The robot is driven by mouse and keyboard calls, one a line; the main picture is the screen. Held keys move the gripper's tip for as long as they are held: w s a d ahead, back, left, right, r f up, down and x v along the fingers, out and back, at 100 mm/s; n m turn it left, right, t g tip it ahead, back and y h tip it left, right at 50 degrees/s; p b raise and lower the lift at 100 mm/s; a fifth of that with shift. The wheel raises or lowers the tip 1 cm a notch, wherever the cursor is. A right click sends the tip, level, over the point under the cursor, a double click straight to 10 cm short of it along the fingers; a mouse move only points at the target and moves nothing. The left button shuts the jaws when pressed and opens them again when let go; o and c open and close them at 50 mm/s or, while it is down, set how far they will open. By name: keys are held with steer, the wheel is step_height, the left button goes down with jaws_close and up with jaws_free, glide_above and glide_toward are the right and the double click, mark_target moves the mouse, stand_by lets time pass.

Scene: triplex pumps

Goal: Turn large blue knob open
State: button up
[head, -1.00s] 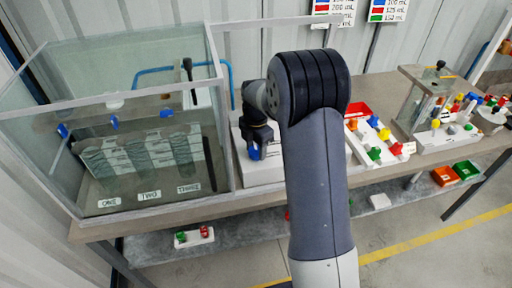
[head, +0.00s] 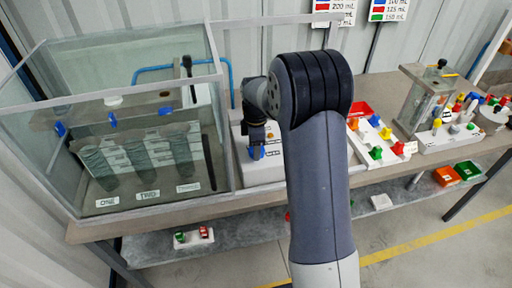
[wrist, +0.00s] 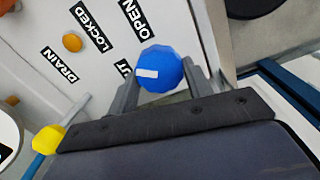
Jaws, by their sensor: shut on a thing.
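The large blue knob (wrist: 168,62) is many-sided with a white mark on its face. It sits on a white panel (wrist: 70,15) with labels reading OPEN, LOCKED and DRAIN, and one label partly hidden by my gripper. The white mark lies on the knob's left side, near the partly hidden label. My gripper (wrist: 160,84) has a finger on each side of the knob and is shut on it. In the head view the blue knob (head: 257,153) shows just under my gripper (head: 257,141), at the front of the white box (head: 262,175).
A glass tank (head: 140,90) stands left of the white box. Trays with coloured knobs (head: 375,138) lie to the right on the bench. In the wrist view, a yellow knob (wrist: 48,139) and an orange knob (wrist: 72,42) are nearby.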

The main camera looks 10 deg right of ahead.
steer(key=m, duration=0.5)
steer(key=shift+m+b, duration=0.3)
steer(key=m, duration=0.5)
steer(key=shift+w+d, duration=0.1)
steer(key=shift+m, duration=0.3)
steer(key=o, duration=1)
step_height(320, 180, up, 11)
steer(key=shift+f+b, duration=0.1)
steer(key=shift+b, duration=0.6)
step_height(320, 180, down, 10)
steer(key=shift+f+p, duration=0.25)
steer(key=shift+p, duration=0.35)
steer(key=shift+f, duration=0.15)
